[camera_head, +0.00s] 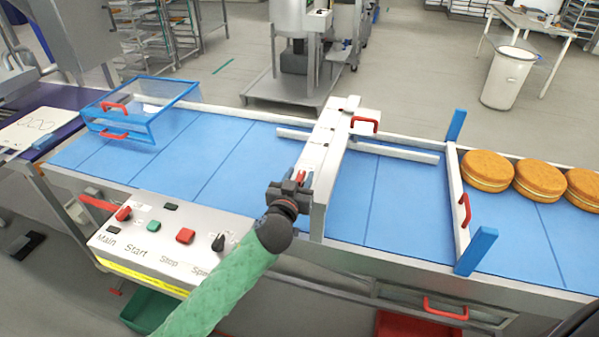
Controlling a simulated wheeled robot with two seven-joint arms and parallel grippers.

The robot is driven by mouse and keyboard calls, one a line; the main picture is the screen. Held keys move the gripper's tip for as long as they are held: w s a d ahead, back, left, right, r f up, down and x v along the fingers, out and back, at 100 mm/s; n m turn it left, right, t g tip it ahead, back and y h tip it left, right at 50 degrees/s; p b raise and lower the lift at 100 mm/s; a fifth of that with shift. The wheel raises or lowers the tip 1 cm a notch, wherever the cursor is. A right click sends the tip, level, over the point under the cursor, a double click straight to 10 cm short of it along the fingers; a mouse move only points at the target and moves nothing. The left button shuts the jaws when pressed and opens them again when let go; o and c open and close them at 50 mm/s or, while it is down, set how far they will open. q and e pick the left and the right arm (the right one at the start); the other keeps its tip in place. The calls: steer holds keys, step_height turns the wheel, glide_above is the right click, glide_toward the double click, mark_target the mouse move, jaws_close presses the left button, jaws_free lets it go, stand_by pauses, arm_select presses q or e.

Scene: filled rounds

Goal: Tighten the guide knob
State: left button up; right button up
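A white bridge (340,135) spans the blue conveyor, with pale guide rails (400,153) reaching out from it on both sides. A red handle (364,125) sits on its right side. Small red parts show on the bridge's near end, right at my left gripper (301,182); which of them is the guide knob I cannot tell. My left arm, in a green sleeve, comes up from the bottom. The gripper's fingers point away from me at these parts. Whether they are closed on one is too small to see. My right gripper is not in view.
A control panel (150,238) with Main, Start, Stop and another control stands left of my arm. A blue-framed clear cover (150,103) stands on the conveyor's left. Round filled cakes (487,171) lie at the right, beyond a white gate (457,195) with blue posts.

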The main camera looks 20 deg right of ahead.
arm_select(q)
steer(key=shift+w+d, duration=0.15)
steer(key=shift+w, duration=0.1)
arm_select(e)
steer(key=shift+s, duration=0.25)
arm_select(q)
jaws_close()
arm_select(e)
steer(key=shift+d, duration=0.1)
